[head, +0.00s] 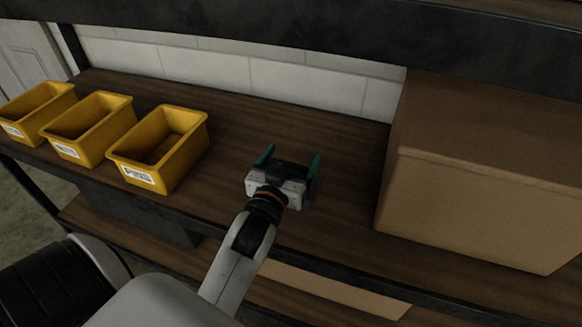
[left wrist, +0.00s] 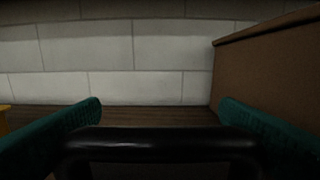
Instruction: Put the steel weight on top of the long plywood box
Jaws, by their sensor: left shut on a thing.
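My left gripper (head: 290,172) has its teal fingers shut on a dark thing with a black bar handle (left wrist: 160,140), which appears to be the steel weight. The handle spans the gap between the fingers in the left wrist view. In the head view the weight (head: 292,168) is mostly hidden by the gripper, above the dark wooden shelf; I cannot tell whether it touches the shelf. A large brown box (head: 480,200) stands to the right, also in the left wrist view (left wrist: 270,75). I cannot tell whether it is plywood. My right gripper is out of view.
Three yellow bins (head: 160,150) stand in a row at the left of the shelf (head: 335,215). A dark upper shelf (head: 300,35) overhangs the back. A light brown flat surface (head: 340,291) shows on the level below.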

